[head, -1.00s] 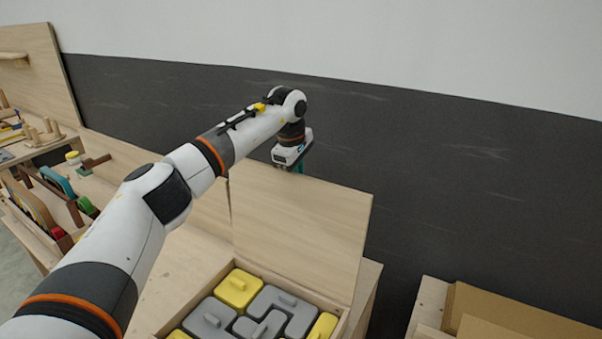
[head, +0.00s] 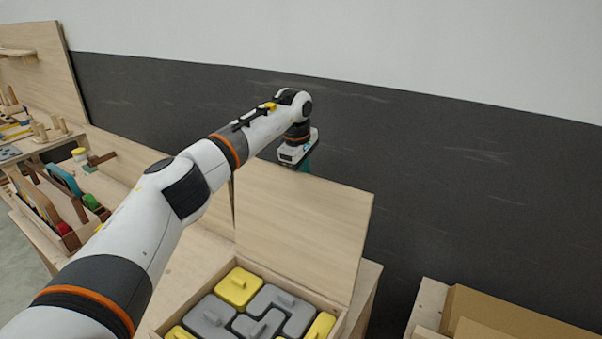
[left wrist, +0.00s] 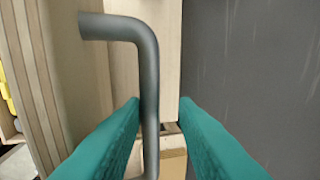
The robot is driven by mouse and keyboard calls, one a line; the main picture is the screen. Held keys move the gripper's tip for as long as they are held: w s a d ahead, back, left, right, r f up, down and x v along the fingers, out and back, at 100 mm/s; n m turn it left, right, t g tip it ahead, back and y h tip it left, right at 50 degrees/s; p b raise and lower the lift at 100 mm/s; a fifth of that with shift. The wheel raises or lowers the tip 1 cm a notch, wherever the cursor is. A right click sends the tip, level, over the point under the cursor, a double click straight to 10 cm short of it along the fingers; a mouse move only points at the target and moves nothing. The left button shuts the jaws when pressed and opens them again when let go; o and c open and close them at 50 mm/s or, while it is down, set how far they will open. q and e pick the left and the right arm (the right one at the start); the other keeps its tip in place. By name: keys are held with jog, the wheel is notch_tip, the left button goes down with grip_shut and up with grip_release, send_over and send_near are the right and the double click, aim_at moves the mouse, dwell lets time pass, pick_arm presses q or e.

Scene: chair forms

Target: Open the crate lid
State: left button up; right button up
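The crate lid (head: 300,225) stands raised, close to upright, at the back of the crate (head: 337,322) in the head view. My left gripper is behind the lid's top edge, with its teal fingers mostly hidden there. In the left wrist view, a grey bent bar handle (left wrist: 149,85) runs between the fingertips of my left gripper (left wrist: 160,102). The fingers are apart, with the handle nearer the left one and a gap on the right. The lid's edge also shows in the left wrist view (left wrist: 45,85). My right gripper is not in view.
Grey pieces (head: 208,316) and yellow pieces (head: 238,287) fill the open crate. A dark wall panel (head: 470,190) rises behind the lid. A bench with a rack of tools (head: 50,215) is at the left. A cardboard box (head: 520,320) is at the lower right.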

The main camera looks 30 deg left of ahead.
pick_arm(q)
jog(key=shift+s+d+f, duration=0.1)
jog(key=shift+f, duration=0.55)
jog(key=shift+r+b, duration=0.3)
jog(key=shift+b, duration=0.05)
jog(key=v, duration=0.1)
jog(key=b+v, duration=0.1)
jog(key=v, duration=0.1)
jog(key=w+b+v, duration=0.1)
jog(key=shift+s+r, duration=0.15)
jog(key=shift+r, duration=0.3)
jog(key=b+v, duration=0.1)
jog(key=v, duration=0.6)
jog(key=shift+s+r+b, duration=0.2)
jog(key=shift+r+b, duration=0.1)
jog(key=shift+r, duration=0.05)
jog(key=shift+s, duration=0.1)
